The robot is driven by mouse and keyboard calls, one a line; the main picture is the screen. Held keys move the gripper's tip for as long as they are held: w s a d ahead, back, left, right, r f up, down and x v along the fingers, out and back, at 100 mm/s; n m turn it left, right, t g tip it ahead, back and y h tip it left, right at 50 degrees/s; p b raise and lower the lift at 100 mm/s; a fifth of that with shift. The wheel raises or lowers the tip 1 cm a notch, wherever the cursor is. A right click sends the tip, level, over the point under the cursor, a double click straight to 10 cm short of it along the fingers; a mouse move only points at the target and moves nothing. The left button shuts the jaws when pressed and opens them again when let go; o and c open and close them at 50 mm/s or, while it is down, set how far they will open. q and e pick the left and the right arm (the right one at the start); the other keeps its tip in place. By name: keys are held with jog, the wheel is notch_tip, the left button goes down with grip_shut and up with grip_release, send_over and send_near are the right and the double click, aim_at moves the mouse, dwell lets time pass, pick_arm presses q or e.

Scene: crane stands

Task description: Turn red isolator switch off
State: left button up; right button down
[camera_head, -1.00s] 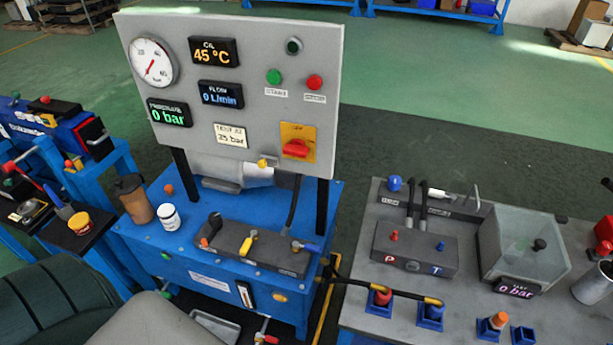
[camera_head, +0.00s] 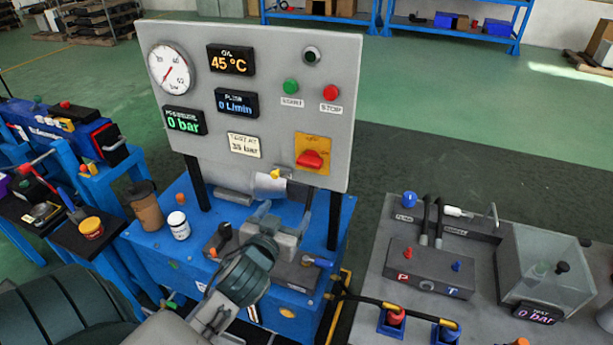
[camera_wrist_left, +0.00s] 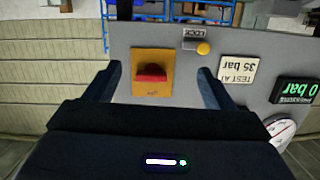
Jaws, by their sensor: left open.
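The red isolator switch (camera_head: 312,159) is a red knob on a yellow plate (camera_head: 302,140), low on the right of the grey panel (camera_head: 222,125). Its knob lies roughly horizontal. In the left wrist view, which shows the panel upside down, the red knob (camera_wrist_left: 151,73) appears between my fingers. My left gripper (camera_head: 285,210) is open and empty, in front of and below the panel, lower than the switch and apart from it. It hides part of the valve block on the blue bench. My right gripper is not in view.
Green START (camera_head: 291,86) and red STOP (camera_head: 331,92) buttons sit above the switch. A grey bench with a clear box (camera_head: 538,268) stands right.

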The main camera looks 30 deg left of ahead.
pick_arm(q)
jog(key=t, duration=0.2)
send_near(308, 166)
jog(key=s, duration=0.1)
jog(key=p+x, duration=0.3)
jog(key=x, duration=0.6)
jog(key=shift+w+r+p, duration=0.2)
jog(key=shift+p, duration=0.1)
jog(key=shift+w+f, duration=0.1)
jog(key=shift+w, duration=0.4)
jog(key=c, duration=1)
